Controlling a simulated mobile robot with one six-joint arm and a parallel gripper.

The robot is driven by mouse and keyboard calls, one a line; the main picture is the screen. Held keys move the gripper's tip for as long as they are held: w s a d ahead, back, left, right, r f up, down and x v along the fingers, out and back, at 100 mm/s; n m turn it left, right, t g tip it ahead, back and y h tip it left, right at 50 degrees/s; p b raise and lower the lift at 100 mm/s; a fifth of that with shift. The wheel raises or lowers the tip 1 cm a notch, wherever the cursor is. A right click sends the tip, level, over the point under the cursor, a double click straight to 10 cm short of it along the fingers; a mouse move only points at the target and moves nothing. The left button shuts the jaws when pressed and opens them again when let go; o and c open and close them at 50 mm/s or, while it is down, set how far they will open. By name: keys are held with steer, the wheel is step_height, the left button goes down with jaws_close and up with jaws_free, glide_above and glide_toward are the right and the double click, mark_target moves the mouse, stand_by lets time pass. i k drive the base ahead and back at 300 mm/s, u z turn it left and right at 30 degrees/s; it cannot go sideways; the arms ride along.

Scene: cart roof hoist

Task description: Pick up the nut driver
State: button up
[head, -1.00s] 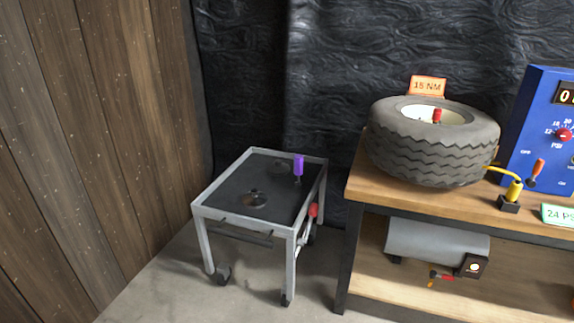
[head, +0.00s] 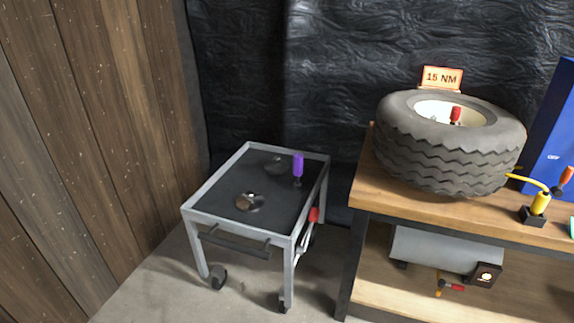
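A tool with an upright purple handle (head: 298,166), which looks like the nut driver, stands on the dark top of the grey wheeled cart (head: 190,215), near its right side. Its lower end meets a small dark piece on the cart top. My gripper is not in the head view.
Two round metal pieces lie on the cart top, one near the front (head: 249,202). A wooden workbench (head: 385,197) stands right of the cart, bearing a tire (head: 450,150), a 15 NM sign (head: 442,78) and a blue box (head: 557,140). A plank wall (head: 90,130) bounds the left. Some floor is clear.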

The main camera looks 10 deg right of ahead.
mark_target(297, 158)
steer(key=u, duration=0.85)
steer(key=i, duration=0.9)
steer(key=u, duration=0.65)
